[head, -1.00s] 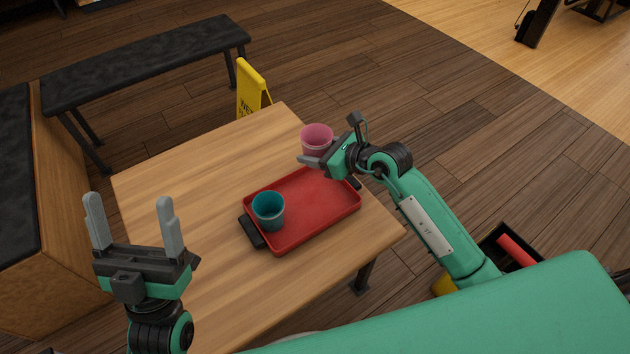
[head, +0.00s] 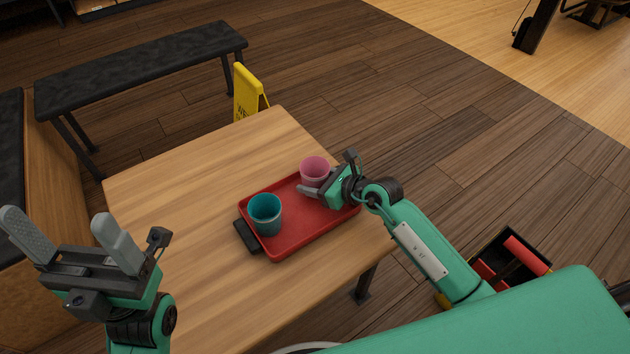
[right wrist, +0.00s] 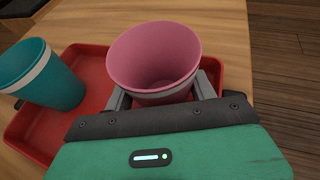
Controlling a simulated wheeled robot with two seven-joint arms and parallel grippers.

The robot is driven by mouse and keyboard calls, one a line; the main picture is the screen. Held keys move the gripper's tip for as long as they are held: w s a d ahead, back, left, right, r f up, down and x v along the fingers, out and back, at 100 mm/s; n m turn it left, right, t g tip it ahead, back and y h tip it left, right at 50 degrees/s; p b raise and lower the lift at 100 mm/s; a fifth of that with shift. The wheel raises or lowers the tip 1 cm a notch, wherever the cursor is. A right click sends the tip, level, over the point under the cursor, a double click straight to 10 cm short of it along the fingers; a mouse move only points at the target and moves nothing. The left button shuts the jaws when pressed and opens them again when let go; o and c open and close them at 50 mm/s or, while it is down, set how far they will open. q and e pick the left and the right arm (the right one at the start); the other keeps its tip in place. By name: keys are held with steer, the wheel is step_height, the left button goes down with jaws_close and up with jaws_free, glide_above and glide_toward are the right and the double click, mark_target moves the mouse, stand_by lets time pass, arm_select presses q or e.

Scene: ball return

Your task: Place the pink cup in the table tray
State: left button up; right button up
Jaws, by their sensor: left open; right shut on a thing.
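The pink cup (head: 314,171) is upright at the far right part of the red tray (head: 290,240) on the wooden table. My right gripper (head: 312,190) is shut on the pink cup; in the right wrist view the pink cup (right wrist: 155,60) sits between its two fingers. The cup's base is hidden, so I cannot tell whether it touches the tray floor. A teal cup (head: 265,213) stands in the tray's left part, and it also shows in the right wrist view (right wrist: 42,75). My left gripper (head: 75,240) is open and empty at the lower left.
The wooden table (head: 170,200) is bare to the left of the tray. A yellow wet-floor sign (head: 248,92) stands behind the table. A dark bench (head: 145,65) is at the back left. An open dark box with red things (head: 512,262) is on the right.

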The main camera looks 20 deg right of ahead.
steer(key=shift+f, duration=0.15)
steer(key=o, duration=1)
steer(key=shift+o, duration=0.2)
